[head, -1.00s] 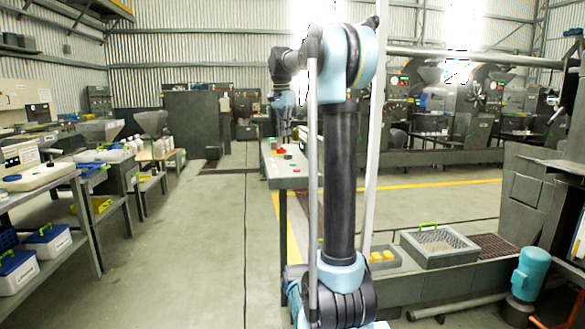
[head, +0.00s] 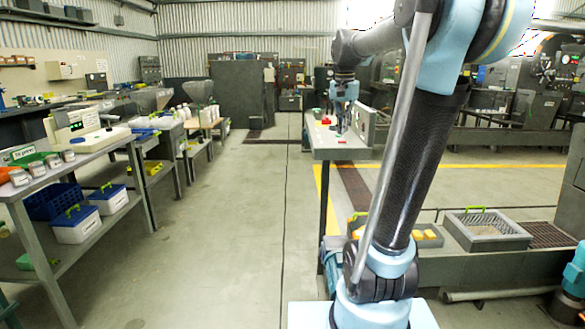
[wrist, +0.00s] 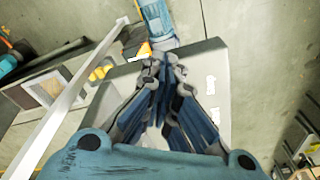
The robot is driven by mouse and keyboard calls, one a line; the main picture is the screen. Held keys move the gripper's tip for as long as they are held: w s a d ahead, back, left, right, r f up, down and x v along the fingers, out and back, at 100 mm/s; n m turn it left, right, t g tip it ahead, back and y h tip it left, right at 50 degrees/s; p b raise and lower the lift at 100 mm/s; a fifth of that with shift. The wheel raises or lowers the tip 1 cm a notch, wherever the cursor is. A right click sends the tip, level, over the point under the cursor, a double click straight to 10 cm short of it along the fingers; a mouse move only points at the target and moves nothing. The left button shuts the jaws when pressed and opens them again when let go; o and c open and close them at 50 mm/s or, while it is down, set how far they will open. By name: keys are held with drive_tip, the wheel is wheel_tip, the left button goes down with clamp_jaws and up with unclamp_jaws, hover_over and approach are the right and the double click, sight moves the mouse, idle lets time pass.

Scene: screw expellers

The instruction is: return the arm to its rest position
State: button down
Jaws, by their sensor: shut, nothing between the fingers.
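My arm stands at the right of the head view, its dark upper link leaning up to the right, with the elbow near the top edge. The forearm reaches left from the elbow and my gripper (head: 343,130) hangs down at its end, in front of the small grey table in the picture. In the wrist view my gripper (wrist: 165,62) has its blue-grey fingers together with nothing between them. Below it there show a pale flat surface and a blue part of my own body. Whether the fingertips touch anything cannot be told.
A grey table (head: 338,152) with small red and green items stands mid-picture. A mesh-bottomed tray (head: 485,232) lies on a low bench at right. Shelves with blue-lidded boxes (head: 78,224) line the left. The floor aisle (head: 235,235) between is clear.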

drive_tip(key=s+d+f+n+t, duration=0.1)
drive_tip(key=s+f+n, duration=0.5)
drive_tip(key=s+f, duration=2)
drive_tip(key=shift+s+d+f+n+y, duration=0.2)
drive_tip(key=shift+s+f+n+y, duration=0.15)
drive_tip(key=shift+f, duration=0.45)
drive_tip(key=shift+w+f, duration=0.2)
drive_tip(key=shift+w, duration=0.3)
